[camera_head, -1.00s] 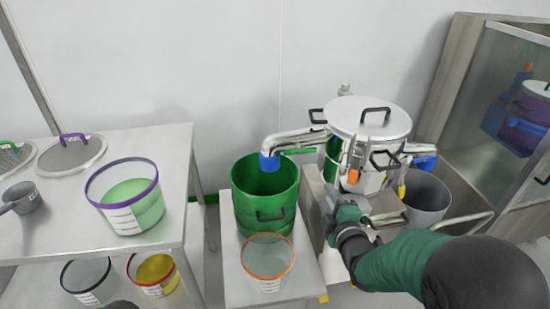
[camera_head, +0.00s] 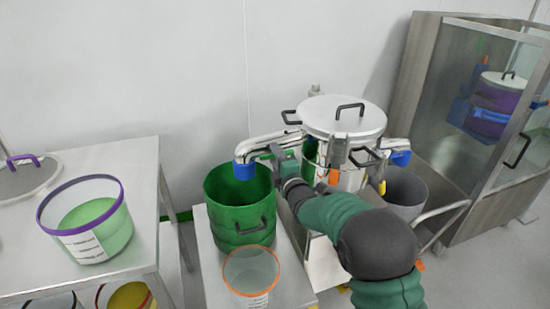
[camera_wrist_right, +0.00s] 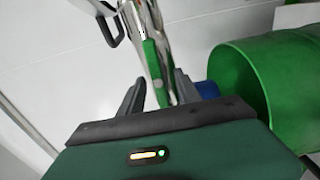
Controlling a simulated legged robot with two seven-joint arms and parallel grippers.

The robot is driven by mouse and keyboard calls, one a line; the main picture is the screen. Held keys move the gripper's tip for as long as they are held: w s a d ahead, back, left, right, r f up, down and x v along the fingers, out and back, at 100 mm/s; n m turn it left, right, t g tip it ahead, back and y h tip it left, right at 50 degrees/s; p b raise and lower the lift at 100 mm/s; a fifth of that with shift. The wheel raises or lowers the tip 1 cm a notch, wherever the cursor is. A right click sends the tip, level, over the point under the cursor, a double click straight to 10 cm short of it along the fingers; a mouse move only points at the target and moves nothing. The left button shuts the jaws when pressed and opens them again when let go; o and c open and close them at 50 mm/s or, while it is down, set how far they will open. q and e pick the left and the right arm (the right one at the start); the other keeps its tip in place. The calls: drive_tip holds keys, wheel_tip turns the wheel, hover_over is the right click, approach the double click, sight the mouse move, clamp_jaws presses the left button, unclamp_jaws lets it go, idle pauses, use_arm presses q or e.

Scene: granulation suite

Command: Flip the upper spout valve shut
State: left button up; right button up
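The upper spout (camera_head: 268,143) is a steel pipe leaving the left side of the lidded steel vessel (camera_head: 342,119), with a blue end (camera_head: 244,170) over a green bucket (camera_head: 240,212). In the right wrist view the valve's green lever (camera_wrist_right: 154,70) lies along the steel pipe. My right gripper (camera_head: 277,153) is at the spout, and its hand hides the lever in the head view. In the wrist view its fingers (camera_wrist_right: 160,84) are apart, with the lever between them. I cannot tell whether they touch it. My left gripper is out of view.
A clear orange-rimmed bucket (camera_head: 250,274) stands before the green one. A grey bin (camera_head: 405,192) is right of the vessel, beside a glass-fronted cabinet (camera_head: 485,110). A purple-rimmed bucket (camera_head: 84,220) stands on the left table (camera_head: 145,195).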

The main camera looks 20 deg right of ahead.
drive_tip(key=shift+w+d+f, duration=0.1)
drive_tip(key=shift+w+d, duration=0.15)
drive_tip(key=shift+w, duration=0.15)
drive_tip(key=shift+d, duration=0.2)
drive_tip(key=shift+a, duration=0.3)
drive_tip(key=c, duration=0.7)
clamp_jaws()
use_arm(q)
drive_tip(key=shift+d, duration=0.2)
use_arm(e)
drive_tip(key=shift+d, duration=0.1)
